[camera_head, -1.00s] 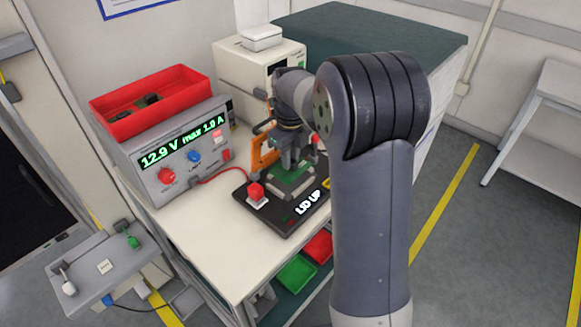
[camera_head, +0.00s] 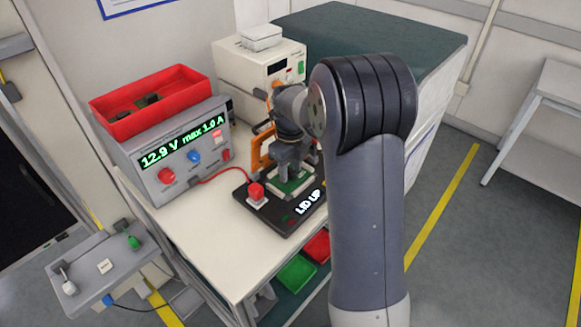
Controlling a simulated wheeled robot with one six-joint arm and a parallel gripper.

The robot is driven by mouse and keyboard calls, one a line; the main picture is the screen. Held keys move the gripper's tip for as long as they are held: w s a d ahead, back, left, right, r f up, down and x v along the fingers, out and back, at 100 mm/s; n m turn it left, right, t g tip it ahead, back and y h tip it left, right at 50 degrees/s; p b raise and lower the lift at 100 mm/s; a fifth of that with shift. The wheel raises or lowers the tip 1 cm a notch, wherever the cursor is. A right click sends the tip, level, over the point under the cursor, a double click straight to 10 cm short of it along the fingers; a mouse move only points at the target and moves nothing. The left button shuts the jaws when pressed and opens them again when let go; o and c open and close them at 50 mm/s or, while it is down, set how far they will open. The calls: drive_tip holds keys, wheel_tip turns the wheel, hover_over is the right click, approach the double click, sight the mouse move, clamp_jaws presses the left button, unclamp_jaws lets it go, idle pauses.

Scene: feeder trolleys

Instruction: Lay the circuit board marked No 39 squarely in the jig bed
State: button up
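The jig is a black base (camera_head: 278,221) on the white bench, with a red button (camera_head: 256,191) and a lit "LID UP" sign (camera_head: 308,202). Its orange lid frame (camera_head: 262,150) stands raised behind the bed. A green circuit board (camera_head: 296,185) shows at the jig bed, low under my gripper. Its number cannot be read, and I cannot tell whether it lies flat and square. My gripper (camera_head: 289,178) points down right over the board, close to or touching it. The fingers are small and partly hidden, so their opening is unclear.
A grey power supply (camera_head: 190,155) reading 12.9 V stands left of the jig, with a red bin (camera_head: 150,100) on top. A beige instrument (camera_head: 245,75) stands behind. Green (camera_head: 297,273) and red (camera_head: 317,245) bins sit under the bench top. My arm hides the jig's right side.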

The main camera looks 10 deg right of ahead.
sight(291, 171)
wheel_tip(291, 171, up, 12)
drive_tip(key=shift+r, duration=0.15)
idle(0.5)
wheel_tip(291, 171, down, 12)
drive_tip(key=shift+r, duration=0.1)
drive_tip(key=shift+w+r, duration=0.1)
drive_tip(key=shift+r, duration=1.6)
